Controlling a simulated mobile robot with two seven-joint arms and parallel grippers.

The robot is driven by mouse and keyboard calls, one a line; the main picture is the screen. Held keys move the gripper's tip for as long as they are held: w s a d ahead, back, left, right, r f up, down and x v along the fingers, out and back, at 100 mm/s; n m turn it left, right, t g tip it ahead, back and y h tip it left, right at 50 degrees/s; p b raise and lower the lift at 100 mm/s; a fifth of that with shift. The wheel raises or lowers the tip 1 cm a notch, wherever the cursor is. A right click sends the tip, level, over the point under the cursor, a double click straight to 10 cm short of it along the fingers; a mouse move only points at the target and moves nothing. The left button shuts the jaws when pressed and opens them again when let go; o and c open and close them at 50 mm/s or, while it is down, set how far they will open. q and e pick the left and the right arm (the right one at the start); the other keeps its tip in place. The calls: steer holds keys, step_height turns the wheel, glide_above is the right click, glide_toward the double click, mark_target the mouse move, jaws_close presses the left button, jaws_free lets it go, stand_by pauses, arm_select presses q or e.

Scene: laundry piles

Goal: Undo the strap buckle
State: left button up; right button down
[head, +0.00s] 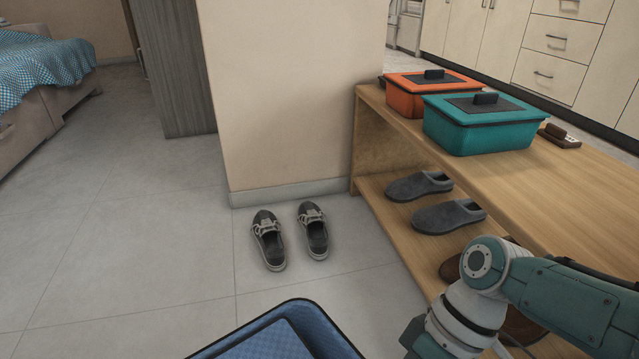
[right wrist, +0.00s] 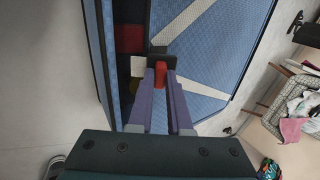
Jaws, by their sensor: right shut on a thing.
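An open blue suitcase (head: 262,342) lies on the floor at the bottom of the head view, mostly cut off. In the right wrist view its blue lining (right wrist: 224,50) shows, with pale straps (right wrist: 186,24) running diagonally to a strap buckle (right wrist: 161,73). The buckle has a red part and dark parts around it. My right gripper (right wrist: 161,84) is shut on the red part of the buckle, between its two purple fingers. Whether the buckle halves are joined is hard to tell. My left gripper is not in view.
A wooden bench (head: 583,185) on the right holds an orange box (head: 405,92) and a teal box (head: 470,135). Grey slippers (head: 448,217) sit on its lower shelf. A pair of sneakers (head: 268,240) stands on the floor ahead. Floor to the left is clear.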

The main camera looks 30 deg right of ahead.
arm_select(q)
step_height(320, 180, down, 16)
steer(key=b, duration=1.5)
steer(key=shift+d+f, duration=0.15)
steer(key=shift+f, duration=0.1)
arm_select(e)
steer(key=d+y, duration=0.1)
steer(key=y, duration=0.1)
steer(key=d+f+y, duration=0.1)
steer(key=y, duration=0.2)
steer(key=d+g+y, duration=0.1)
steer(key=d+y, duration=0.1)
steer(key=shift+w+f+y, duration=0.25)
steer(key=shift+y, duration=0.05)
arm_select(q)
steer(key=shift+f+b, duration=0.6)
steer(key=shift+b, duration=0.25)
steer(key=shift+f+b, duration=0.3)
arm_select(e)
steer(key=shift+w+d+r+y, duration=0.1)
steer(key=shift+d+r+y, duration=0.15)
steer(key=shift+y, duration=0.35)
steer(key=c, duration=0.8)
jaws_free()
steer(key=shift+c, duration=0.2)
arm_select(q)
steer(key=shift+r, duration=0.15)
